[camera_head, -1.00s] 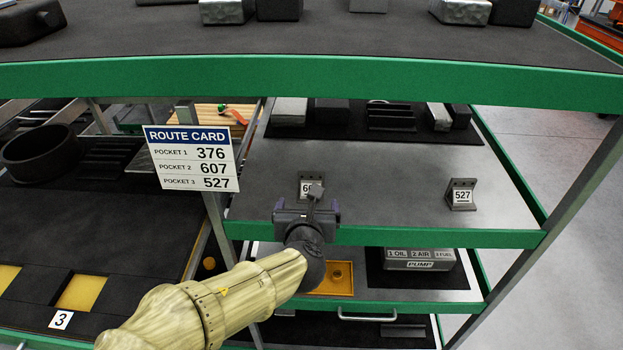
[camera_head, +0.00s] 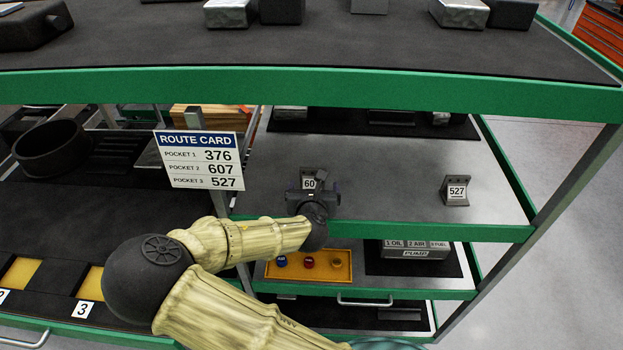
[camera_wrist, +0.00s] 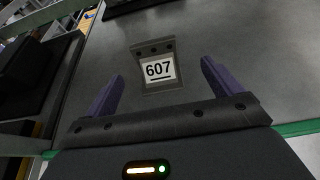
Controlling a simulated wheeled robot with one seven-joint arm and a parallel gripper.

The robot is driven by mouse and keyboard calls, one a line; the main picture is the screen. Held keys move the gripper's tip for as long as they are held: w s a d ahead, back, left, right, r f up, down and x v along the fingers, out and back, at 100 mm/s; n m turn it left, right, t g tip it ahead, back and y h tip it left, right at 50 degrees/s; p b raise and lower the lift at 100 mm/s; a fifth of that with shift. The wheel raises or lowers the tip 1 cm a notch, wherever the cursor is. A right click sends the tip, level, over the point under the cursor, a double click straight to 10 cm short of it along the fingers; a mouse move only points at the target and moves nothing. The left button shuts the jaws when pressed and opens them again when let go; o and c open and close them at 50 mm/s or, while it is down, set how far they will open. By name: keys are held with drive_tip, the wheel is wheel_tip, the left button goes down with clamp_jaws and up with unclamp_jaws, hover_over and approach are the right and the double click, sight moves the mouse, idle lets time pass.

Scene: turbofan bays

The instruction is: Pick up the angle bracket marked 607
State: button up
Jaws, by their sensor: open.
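The angle bracket marked 607 (camera_wrist: 157,70) stands on the grey shelf, its white label facing my gripper in the wrist view. In the head view the bracket (camera_head: 309,183) shows only in part behind my gripper, with "60" readable. My gripper (camera_wrist: 160,82) is open, with one purple finger on each side of the bracket's line. The fingertips are near the bracket's lower part, and I cannot tell whether they reach beside it. Nothing is held. My gripper (camera_head: 312,190) reaches over the shelf's front edge in the head view.
A second bracket marked 527 (camera_head: 457,190) stands to the right on the same shelf (camera_head: 400,190). A green rail (camera_head: 430,234) runs along the shelf front. The upper shelf's green edge (camera_head: 320,85) lies above. A route card (camera_head: 200,160) hangs at left, listing 376, 607, 527.

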sight(313, 175)
drive_tip(key=shift+x, duration=0.8)
drive_tip(key=shift+s, duration=0.2)
drive_tip(key=shift+w+r+p, duration=0.1)
drive_tip(key=shift+w+p, duration=0.35)
drive_tip(key=shift+w, duration=0.05)
drive_tip(key=x, duration=0.1)
drive_tip(key=p+x, duration=0.1)
drive_tip(key=x, duration=0.1)
drive_tip(key=p+x, duration=0.1)
drive_tip(key=shift+w+a, duration=0.2)
drive_tip(key=shift+a, duration=0.15)
drive_tip(key=shift+c, duration=0.4)
drive_tip(key=c, duration=1.1)
